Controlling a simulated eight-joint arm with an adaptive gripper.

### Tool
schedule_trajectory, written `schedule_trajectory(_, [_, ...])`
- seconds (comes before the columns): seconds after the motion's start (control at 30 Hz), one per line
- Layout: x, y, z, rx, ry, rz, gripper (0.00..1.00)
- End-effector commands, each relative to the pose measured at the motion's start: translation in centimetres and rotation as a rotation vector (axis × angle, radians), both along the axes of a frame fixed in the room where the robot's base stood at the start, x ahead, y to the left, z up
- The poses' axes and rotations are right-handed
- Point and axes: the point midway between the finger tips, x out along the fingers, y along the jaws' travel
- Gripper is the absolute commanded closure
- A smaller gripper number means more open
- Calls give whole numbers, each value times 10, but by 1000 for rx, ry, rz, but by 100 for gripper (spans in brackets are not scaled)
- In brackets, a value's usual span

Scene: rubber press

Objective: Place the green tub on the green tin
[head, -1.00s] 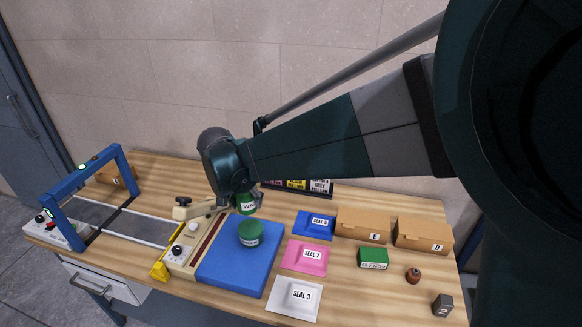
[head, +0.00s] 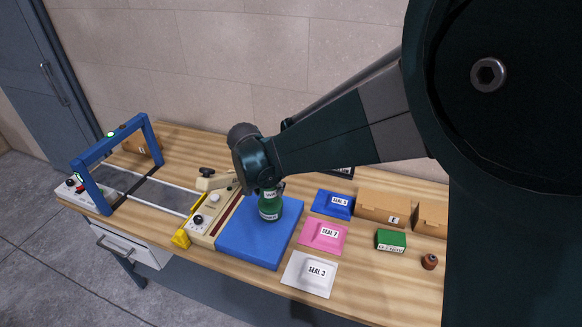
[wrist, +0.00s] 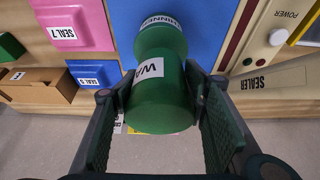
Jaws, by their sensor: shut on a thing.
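My gripper (head: 268,186) is shut on the green tub (wrist: 160,100), whose white label starts with "WA". In the wrist view the tub sits between the two fingers (wrist: 153,88). The green tin (head: 270,211), with a white label, stands upright on the blue mat (head: 262,246). In the head view the tub is right above the tin, mostly hidden by my gripper. In the wrist view the tin (wrist: 160,37) shows just beyond the tub, partly covered by it. I cannot tell whether they touch.
A cream sealer (head: 207,219) stands left of the mat, close to the tin. Right of the mat lie a blue packet (head: 333,207), a pink packet (head: 322,238) and a white packet (head: 309,276). Cardboard boxes (head: 382,207) and a green box (head: 391,240) are farther right.

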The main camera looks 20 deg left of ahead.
Motion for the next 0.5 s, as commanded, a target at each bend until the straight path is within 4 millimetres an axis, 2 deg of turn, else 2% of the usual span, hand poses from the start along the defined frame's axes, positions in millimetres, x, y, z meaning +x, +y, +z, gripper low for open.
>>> schedule_trajectory(0.23, [0,0,-26,0,0,0,76])
schedule_trajectory(0.5, [0,0,-30,0,0,0,76])
